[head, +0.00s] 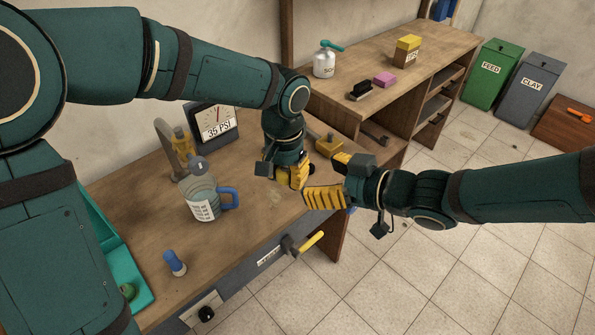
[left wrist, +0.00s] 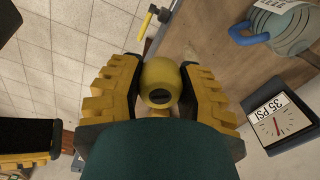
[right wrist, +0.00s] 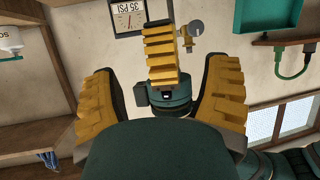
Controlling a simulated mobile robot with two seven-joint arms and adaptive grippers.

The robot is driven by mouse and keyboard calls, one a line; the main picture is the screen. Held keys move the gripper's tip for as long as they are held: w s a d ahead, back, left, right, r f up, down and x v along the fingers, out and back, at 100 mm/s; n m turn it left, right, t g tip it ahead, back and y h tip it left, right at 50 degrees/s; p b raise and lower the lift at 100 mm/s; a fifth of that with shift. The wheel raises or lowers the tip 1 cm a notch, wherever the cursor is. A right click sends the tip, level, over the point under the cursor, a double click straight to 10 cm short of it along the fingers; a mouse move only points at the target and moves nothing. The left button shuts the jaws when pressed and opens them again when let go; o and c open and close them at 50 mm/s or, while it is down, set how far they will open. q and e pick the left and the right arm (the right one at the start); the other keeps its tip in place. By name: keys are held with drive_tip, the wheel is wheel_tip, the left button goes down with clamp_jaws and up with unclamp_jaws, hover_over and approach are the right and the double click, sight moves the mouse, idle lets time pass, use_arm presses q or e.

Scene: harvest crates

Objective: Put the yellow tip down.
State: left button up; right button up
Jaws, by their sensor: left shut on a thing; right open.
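The yellow tip (left wrist: 160,82) is a rounded yellow piece with a dark opening, between the fingers of my left gripper (left wrist: 158,90) in the left wrist view. In the head view my left gripper (head: 290,176) points down above the right part of the workbench (head: 255,205) and its fingers hide most of the tip. I cannot tell whether the tip touches the bench. My right gripper (head: 330,180) is open and empty, close to the right of the left one. The right wrist view shows my left gripper's yellow finger beyond the open right fingers (right wrist: 160,105).
A clear jug with a blue handle (head: 203,197), a 35 PSI gauge (head: 218,127) and a small blue-topped bottle (head: 174,263) stand on the bench. A teal tray (head: 125,262) lies at left. A yellow-handled part (head: 305,243) sticks out at the front edge. Bare wood lies right of the jug.

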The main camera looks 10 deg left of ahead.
sight(288, 170)
drive_tip(key=x, duration=0.9)
drive_tip(key=shift+f, duration=0.1)
drive_tip(key=c, duration=1.2)
use_arm(q)
drive_tip(key=o, duration=0.9)
use_arm(e)
clamp_jaws()
